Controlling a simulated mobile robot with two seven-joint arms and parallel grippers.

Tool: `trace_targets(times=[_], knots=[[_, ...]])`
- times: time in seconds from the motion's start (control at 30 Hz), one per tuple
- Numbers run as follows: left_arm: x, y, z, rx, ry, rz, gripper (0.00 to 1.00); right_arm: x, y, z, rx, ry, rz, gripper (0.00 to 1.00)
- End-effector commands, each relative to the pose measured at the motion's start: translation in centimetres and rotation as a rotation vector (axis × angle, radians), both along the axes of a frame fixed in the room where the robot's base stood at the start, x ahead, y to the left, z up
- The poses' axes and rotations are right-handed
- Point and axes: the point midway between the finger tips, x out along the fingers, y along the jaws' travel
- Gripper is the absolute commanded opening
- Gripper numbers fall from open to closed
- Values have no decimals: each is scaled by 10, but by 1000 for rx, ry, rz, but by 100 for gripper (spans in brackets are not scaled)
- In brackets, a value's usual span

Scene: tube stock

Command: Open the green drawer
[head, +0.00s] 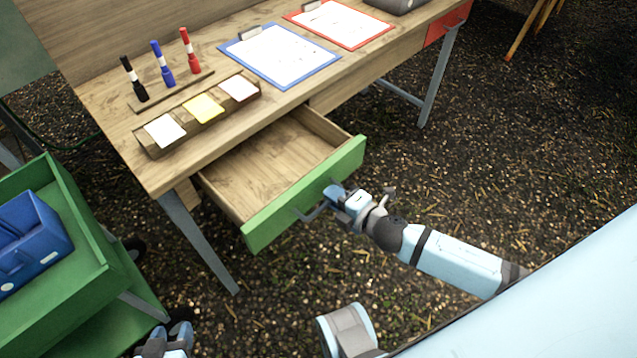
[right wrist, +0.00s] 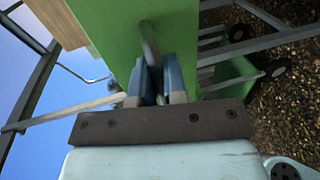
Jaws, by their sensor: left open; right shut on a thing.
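The green drawer (head: 300,196) under the wooden desk is pulled well out, and its bare wooden inside shows empty. Its grey bar handle (head: 310,213) sits on the green front. My right gripper (head: 334,197) is shut on the right part of this handle. In the right wrist view the fingers (right wrist: 158,85) close around the handle (right wrist: 149,45) against the green front (right wrist: 180,30). My left gripper (head: 165,340) is low at the bottom edge of the head view, open and empty, away from the drawer.
The desk (head: 160,172) carries markers on a stand (head: 175,90), a note holder (head: 155,152), a blue clipboard (head: 279,55) and a red clipboard (head: 338,22). A red drawer (head: 447,24) is at the far right. A green cart (head: 75,290) with a blue box (head: 30,240) stands left.

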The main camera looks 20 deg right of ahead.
Motion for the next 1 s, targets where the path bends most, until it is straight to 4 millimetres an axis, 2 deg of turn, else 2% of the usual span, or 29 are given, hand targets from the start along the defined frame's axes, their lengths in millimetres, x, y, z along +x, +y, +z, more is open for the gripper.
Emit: trace_targets(times=[0.2, 0.6, 0.63, 0.73, 1.0], knots=[[0, 0, 1, 2, -5, -3, 47, -17, -7, 0, -1, 1, -1, 0], [-2, 0, -3, 5, 3, -5, 47, -19, -7, 0, -1, -1, -1, 0], [-2, 0, -3, 5, 3, -5, 47, -19, -7, 0, -1, -1, -1, 15], [-2, 0, -3, 5, 4, -5, 47, -19, -7, 0, -1, -1, -1, 36], [-2, 0, -3, 3, 4, -4, 47, -19, -7, 0, 0, -1, 0, 36]])
